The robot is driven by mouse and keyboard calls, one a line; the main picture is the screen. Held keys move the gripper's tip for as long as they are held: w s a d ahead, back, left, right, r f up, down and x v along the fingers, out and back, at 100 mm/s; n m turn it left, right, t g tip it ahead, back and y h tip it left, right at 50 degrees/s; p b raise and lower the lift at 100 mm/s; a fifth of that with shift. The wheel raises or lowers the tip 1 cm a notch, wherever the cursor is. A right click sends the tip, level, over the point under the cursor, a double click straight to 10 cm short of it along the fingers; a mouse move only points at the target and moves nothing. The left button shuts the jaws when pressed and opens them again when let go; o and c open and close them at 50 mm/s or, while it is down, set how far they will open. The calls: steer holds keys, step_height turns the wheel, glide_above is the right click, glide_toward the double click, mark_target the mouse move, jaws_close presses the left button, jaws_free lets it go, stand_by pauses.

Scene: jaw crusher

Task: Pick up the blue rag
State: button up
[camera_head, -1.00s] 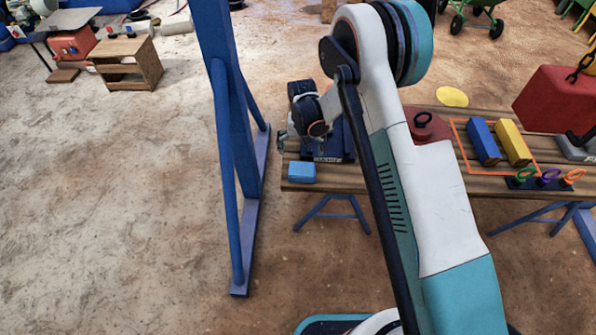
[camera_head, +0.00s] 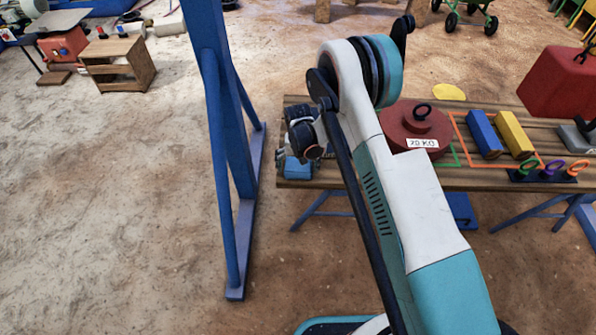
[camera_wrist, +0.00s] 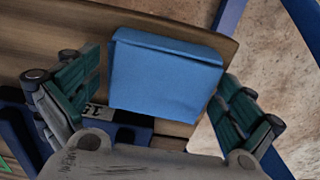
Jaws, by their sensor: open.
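The blue rag (camera_wrist: 165,75) is a folded, box-shaped light blue cloth lying on the wooden table near its edge, seen in the wrist view. In the head view the rag (camera_head: 297,168) is at the table's left front corner, partly hidden by my gripper. My gripper (camera_wrist: 165,92) is open, with one green-padded finger on each side of the rag. The fingers look apart from the cloth; the exact height over it is hard to tell. In the head view my gripper (camera_head: 297,150) is just above the rag.
The table (camera_head: 395,175) also carries a dark red 20 kg weight (camera_head: 400,122), a blue block (camera_head: 484,135) and a yellow block (camera_head: 514,136). A blue post (camera_head: 228,150) stands close on the left of the table. A red block (camera_head: 560,92) is at the right.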

mark_target(298, 164)
steer(key=c, duration=1)
steer(key=shift+f, duration=0.1)
step_height(298, 164, up, 20)
steer(key=p, duration=0.7)
